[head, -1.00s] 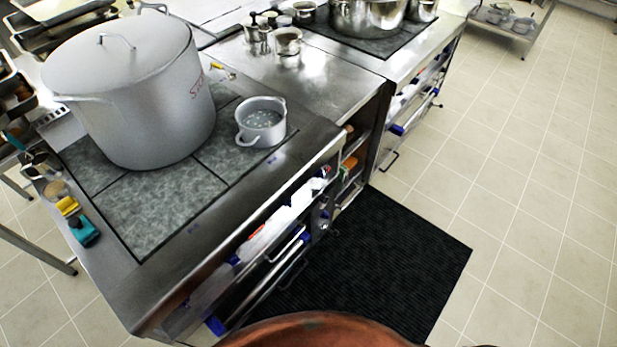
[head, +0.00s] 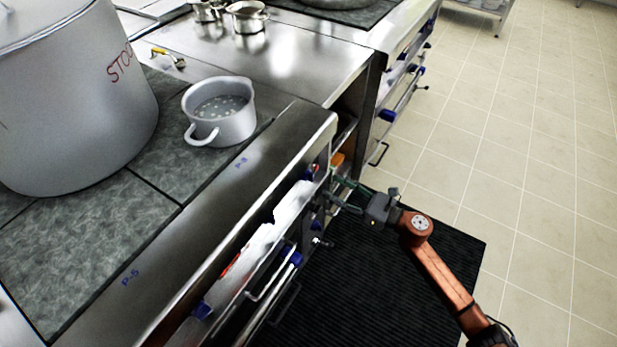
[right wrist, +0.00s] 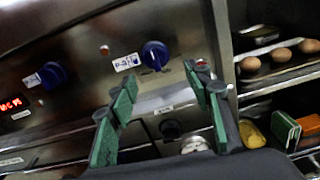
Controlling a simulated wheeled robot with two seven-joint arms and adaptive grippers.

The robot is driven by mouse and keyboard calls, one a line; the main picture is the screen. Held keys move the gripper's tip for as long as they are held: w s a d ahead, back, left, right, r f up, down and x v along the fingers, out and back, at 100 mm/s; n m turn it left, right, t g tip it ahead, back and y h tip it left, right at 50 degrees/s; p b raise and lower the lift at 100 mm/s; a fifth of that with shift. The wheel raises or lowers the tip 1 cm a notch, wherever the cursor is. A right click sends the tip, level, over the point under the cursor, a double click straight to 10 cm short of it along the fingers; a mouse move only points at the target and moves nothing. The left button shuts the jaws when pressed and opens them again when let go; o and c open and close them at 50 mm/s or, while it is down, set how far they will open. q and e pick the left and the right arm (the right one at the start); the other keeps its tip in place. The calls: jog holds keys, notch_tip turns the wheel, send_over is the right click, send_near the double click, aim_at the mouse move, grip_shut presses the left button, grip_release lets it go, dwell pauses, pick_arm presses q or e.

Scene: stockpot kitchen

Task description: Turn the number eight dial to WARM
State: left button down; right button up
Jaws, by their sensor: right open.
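A blue dial (right wrist: 154,55) sits on the steel front panel in the right wrist view, with a small white label (right wrist: 127,62) to its left. It is the dial nearest my right gripper; its number and setting are too small to read surely. My right gripper (right wrist: 161,80) is open, its green-padded fingers pointing at the panel, one on each side below the dial and apart from it. In the head view the right gripper (head: 337,188) is at the stove front's right end, where the dial is hard to make out. My left gripper is not in view.
Another blue dial (right wrist: 52,75) is left, near a red display (right wrist: 14,104). Open shelves with eggs (right wrist: 281,54) lie right of the panel. A small pot (head: 222,118) and a large stockpot (head: 75,110) stand on the stove top. A black mat (head: 375,290) covers the floor below.

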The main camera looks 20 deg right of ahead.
aim_at(313, 177)
jog(key=shift+n, duration=0.4)
jog(key=x, duration=0.2)
jog(key=b+x, duration=0.1)
jog(key=x, duration=0.3)
jog(key=shift+a+r+b, duration=0.3)
jog(key=shift+a+b, duration=0.05)
jog(key=shift+a, duration=0.1)
jog(key=shift+x, duration=0.8)
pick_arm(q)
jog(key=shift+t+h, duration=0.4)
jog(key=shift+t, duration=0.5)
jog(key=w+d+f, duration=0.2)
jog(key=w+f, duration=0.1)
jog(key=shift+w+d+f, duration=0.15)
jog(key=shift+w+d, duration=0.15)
pick_arm(e)
jog(key=shift+r, duration=0.1)
jog(key=c, duration=1.1)
